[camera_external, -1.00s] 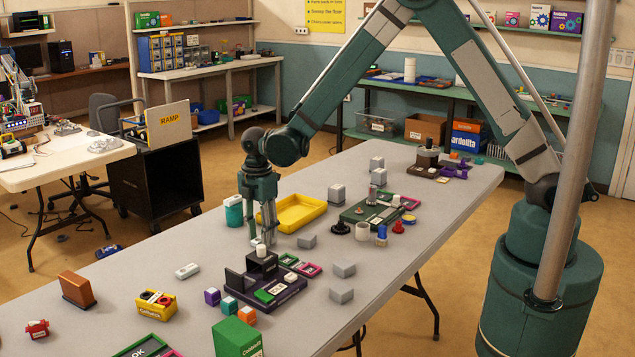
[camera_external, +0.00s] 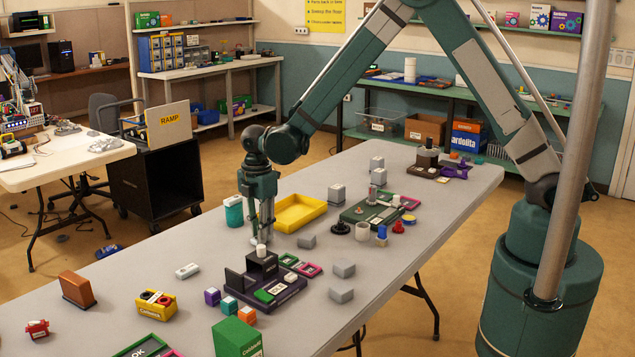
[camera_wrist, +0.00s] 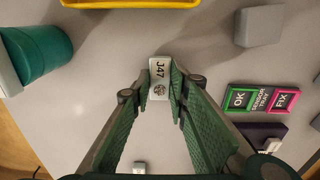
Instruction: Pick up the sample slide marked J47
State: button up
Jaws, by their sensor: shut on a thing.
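The sample slide (camera_wrist: 159,72) is a small white piece marked J47 at the upper middle of the wrist view. My gripper (camera_wrist: 159,86) is shut on it, with one green finger on each side. In the external view my gripper (camera_external: 265,236) points straight down near the middle of the grey table, behind the dark device.
A dark device (camera_external: 262,262) with a white knob stands just in front of my gripper. A teal container (camera_external: 234,214) and a yellow tray (camera_external: 318,211) are close behind. A grey block (camera_external: 307,241) is to the right. Another small white piece (camera_external: 187,270) lies to the left.

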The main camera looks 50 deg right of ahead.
notch_tip(320, 180, up, 9)
jog(key=p, duration=0.1)
jog(key=shift+r, duration=0.2)
dwell(0.8)
